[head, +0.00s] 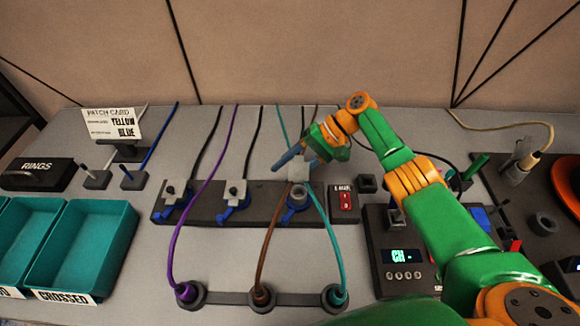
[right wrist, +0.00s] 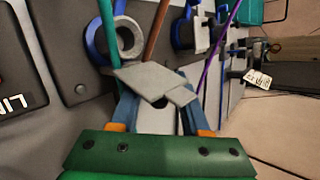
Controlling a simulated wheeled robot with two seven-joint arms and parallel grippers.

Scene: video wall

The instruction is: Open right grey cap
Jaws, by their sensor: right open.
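The right grey cap (head: 299,170) stands raised behind its round, blue-edged socket (head: 298,197) at the right end of the dark block. The socket's round face is uncovered; it also shows in the right wrist view (right wrist: 126,38). My right gripper (head: 291,160) is open, with its blue fingers just behind the cap. In the right wrist view the cap (right wrist: 145,78) appears as a tilted grey plate in front of the fingers (right wrist: 160,100); I cannot tell whether they touch it. The left grey cap (head: 175,188) and middle grey cap (head: 236,190) sit on their blue fittings. My left gripper is not in view.
Purple, brown and teal cables run from a front bar (head: 228,298) up past the block (head: 205,216). A red switch (head: 346,201) stands right of the block. A display box (head: 402,262) lies under my right arm. Teal trays (head: 85,245) are at left.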

